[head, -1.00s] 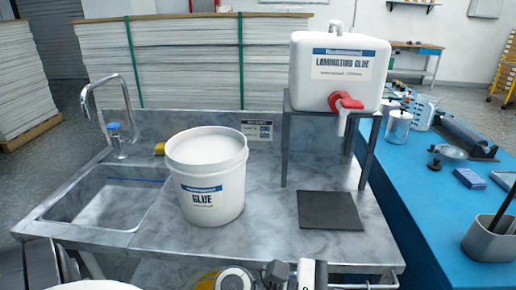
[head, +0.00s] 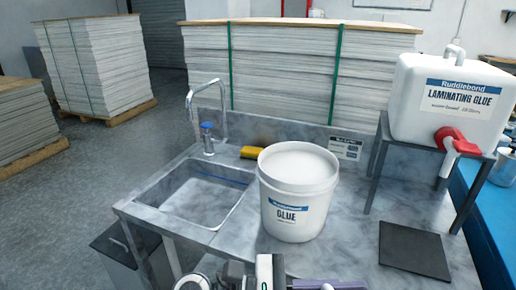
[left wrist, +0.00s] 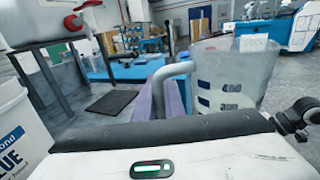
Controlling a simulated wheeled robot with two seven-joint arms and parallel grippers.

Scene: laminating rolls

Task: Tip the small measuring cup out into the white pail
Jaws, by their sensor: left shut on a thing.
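The white pail (head: 296,200), labelled GLUE, stands upright on the grey counter and is filled near its rim with a white surface. Its side also shows at the left edge of the left wrist view (left wrist: 14,130). The small measuring cup (left wrist: 232,75) is clear, with a grey handle, and appears upright in the left wrist view. My left gripper (left wrist: 162,98), with purple fingers, is shut on the cup's handle. In the head view its purple finger (head: 335,285) shows at the bottom edge, in front of the pail; the cup is out of that view. My right gripper is not in view.
A laminating glue canister (head: 452,100) with a red tap sits on a metal stand right of the pail. A dark mat (head: 414,250) lies below it. A sink (head: 200,198) with a tap (head: 207,120) is at the left. A yellow object (head: 258,152) lies behind the pail.

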